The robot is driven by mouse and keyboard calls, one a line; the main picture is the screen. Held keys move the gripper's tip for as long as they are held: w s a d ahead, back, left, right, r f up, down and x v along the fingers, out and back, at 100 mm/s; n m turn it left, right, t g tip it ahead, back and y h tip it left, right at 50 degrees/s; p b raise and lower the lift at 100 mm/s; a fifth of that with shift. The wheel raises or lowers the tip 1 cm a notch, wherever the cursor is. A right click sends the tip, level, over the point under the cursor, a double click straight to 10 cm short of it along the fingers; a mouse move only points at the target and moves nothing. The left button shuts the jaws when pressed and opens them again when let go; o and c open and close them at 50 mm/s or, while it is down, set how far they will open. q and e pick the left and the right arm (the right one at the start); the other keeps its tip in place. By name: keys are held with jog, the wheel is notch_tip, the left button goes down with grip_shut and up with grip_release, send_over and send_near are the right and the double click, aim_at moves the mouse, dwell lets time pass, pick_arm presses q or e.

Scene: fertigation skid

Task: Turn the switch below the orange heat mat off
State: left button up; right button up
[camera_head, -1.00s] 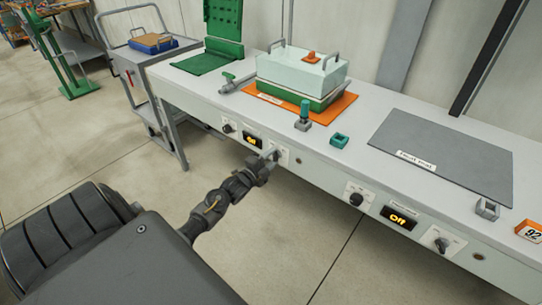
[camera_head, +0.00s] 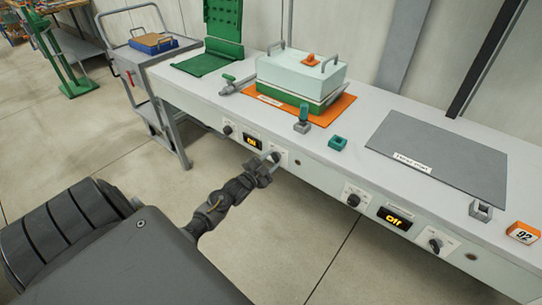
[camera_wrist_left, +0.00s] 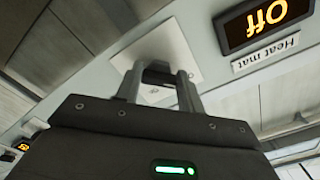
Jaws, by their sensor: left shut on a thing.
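The orange heat mat (camera_head: 334,112) lies on the bench under a pale green-based box. Below it on the bench front is a white switch plate with a dark rotary switch (camera_head: 276,157). My left gripper (camera_head: 268,166) is at this switch. In the left wrist view my left gripper (camera_wrist_left: 160,82) is shut on the switch's dark knob (camera_wrist_left: 158,76), with the white plate (camera_wrist_left: 185,45) behind. The display (camera_wrist_left: 263,20) beside it reads "Off" upside down, with a "Heat mat" label; in the head view this display (camera_head: 253,142) is lit but too small to read surely. My right gripper is out of view.
Another knob (camera_head: 229,130) is left of the display. A grey mat (camera_head: 440,160) lies at the right, with its own knobs (camera_head: 352,200) and a display (camera_head: 395,218) reading "Off" below. A trolley (camera_head: 165,50) stands at the left. The floor before the bench is clear.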

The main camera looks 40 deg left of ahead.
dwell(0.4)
pick_arm(q)
jog(key=o, duration=1)
jog(key=shift+s, duration=0.1)
jog(key=s, duration=1)
jog(key=shift+s, duration=0.3)
jog(key=shift+d, duration=0.1)
